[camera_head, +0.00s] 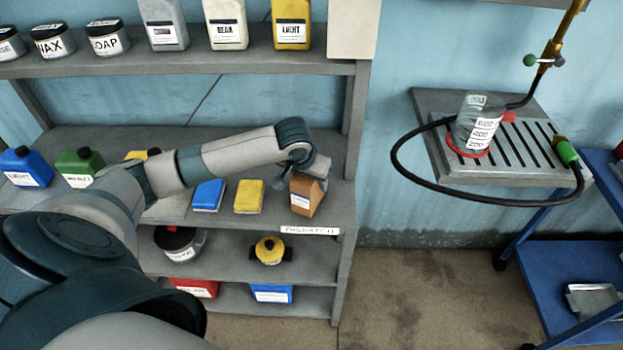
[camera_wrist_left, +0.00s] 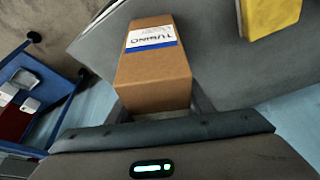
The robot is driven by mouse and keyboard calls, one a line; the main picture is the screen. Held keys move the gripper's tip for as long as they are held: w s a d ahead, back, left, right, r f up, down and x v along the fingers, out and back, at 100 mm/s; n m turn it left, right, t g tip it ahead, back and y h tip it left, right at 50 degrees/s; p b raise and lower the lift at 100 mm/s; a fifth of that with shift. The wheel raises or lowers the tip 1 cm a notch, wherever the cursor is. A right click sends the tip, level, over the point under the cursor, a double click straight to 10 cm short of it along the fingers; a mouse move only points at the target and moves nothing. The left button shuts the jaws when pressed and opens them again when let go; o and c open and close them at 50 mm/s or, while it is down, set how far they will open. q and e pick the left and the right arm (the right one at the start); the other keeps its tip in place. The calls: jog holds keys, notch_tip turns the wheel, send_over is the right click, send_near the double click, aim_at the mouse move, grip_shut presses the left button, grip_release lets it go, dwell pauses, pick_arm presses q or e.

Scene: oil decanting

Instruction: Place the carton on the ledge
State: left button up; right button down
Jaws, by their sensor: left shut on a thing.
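The brown carton (camera_head: 306,197) with a white and blue label is at the right end of the middle grey shelf board (camera_head: 270,218), the likely ledge. My left gripper (camera_head: 305,182) reaches in from the left and is shut on the carton. In the left wrist view the carton (camera_wrist_left: 153,80) sits between the fingers, its label facing up in the picture, with the grey board behind it. The carton looks slightly turned; I cannot tell whether its base touches the board. My right gripper is not in view.
A yellow box (camera_head: 249,196) and a blue box (camera_head: 208,195) stand left of the carton. A white label strip (camera_head: 310,230) is on the board's front edge. A shelf upright (camera_head: 347,190) is close on the right. Bottles (camera_head: 226,25) stand on the upper shelf.

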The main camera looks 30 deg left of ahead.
aim_at(304, 178)
pick_arm(q)
jog(key=o, duration=1.3)
jog(key=b+v, duration=0.2)
jog(key=v, duration=1)
